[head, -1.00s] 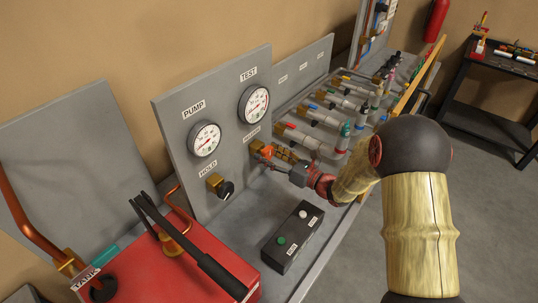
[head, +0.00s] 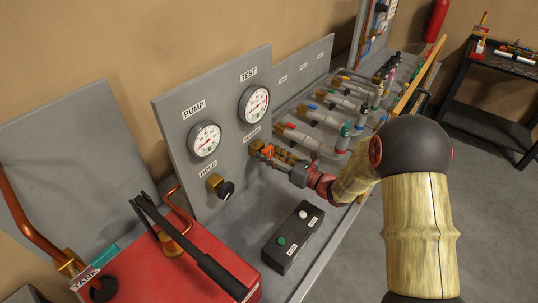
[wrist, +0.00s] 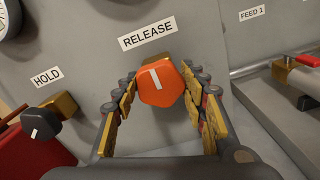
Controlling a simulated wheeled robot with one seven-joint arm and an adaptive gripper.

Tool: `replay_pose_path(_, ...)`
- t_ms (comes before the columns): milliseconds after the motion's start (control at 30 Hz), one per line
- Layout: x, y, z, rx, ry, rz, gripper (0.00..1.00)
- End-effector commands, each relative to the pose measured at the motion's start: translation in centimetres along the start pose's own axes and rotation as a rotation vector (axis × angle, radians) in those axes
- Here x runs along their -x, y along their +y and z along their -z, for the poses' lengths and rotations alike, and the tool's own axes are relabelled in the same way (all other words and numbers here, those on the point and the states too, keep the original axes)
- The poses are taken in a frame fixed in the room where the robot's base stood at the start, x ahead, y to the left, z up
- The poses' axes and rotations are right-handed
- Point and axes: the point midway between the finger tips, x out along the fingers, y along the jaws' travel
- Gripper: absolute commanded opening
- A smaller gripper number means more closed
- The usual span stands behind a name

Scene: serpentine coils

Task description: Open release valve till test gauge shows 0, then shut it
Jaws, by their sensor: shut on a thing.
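The release valve is an orange hexagonal knob (wrist: 160,85) with a white mark on a brass body, under the RELEASE label (wrist: 146,37). The mark is close to upright, tilted a little in the wrist view. My gripper (wrist: 163,78) has its fingers on both sides of the knob and is shut on it. In the head view the knob (head: 267,151) is small and partly hidden by my gripper (head: 273,156). The test gauge (head: 254,104) is on the grey panel above the valve; its needle is too small to read surely.
The pump gauge (head: 205,139) and the black hold knob (head: 226,189) are to the left on the panel. A black button box (head: 291,237) stands in front. The red pump tank (head: 215,255) is at lower left. Pipes with coloured handles (head: 335,100) run to the right.

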Motion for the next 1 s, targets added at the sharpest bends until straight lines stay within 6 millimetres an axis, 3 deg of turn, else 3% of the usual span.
replay_pose_path(367, -0.05, -0.06, 0.18, 0.165, -0.001, -0.001, 0.17)
replay_pose_path(1000, -0.04, 0.01, 0.39, 0.748, -0.003, -0.001, 0.17)
